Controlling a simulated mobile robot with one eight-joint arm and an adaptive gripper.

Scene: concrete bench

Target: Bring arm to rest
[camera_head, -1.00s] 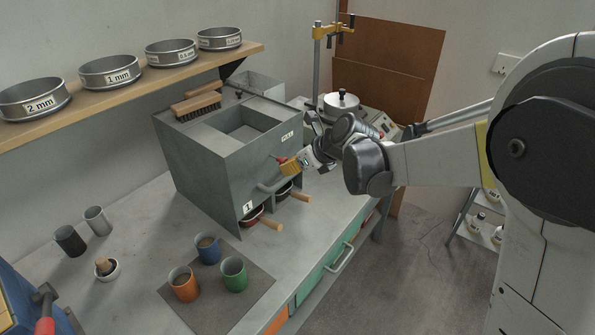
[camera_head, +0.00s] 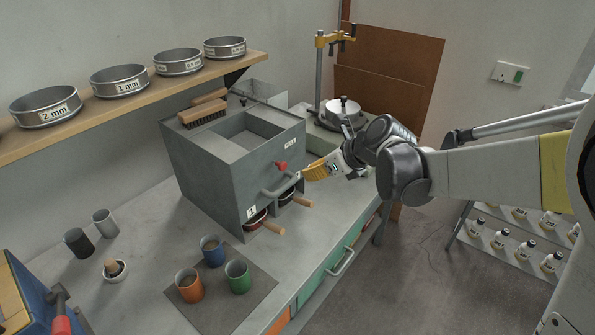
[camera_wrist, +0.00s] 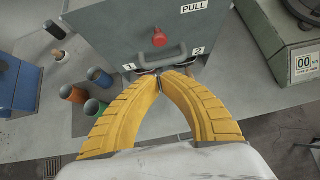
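My gripper (camera_head: 306,174) has yellow fingers and hangs in the air just right of the grey box's front. In the wrist view, the fingertips of my gripper (camera_wrist: 161,77) meet with nothing visible between them. The grey box (camera_head: 205,165) stands on the bench, with a curved handle (camera_head: 283,186), a red knob (camera_head: 281,166) and a PULL label on its front. In the wrist view the handle (camera_wrist: 148,62) lies beyond the fingertips. My arm stretches in from the right.
Two wooden-handled pans (camera_head: 268,226) sit in slots low on the box. Orange (camera_head: 189,288), blue (camera_head: 211,252) and green (camera_head: 238,278) cups stand on a dark mat. A scale with a pot (camera_head: 342,107) stands behind my gripper. A shelf of sieves (camera_head: 120,80) runs along the wall.

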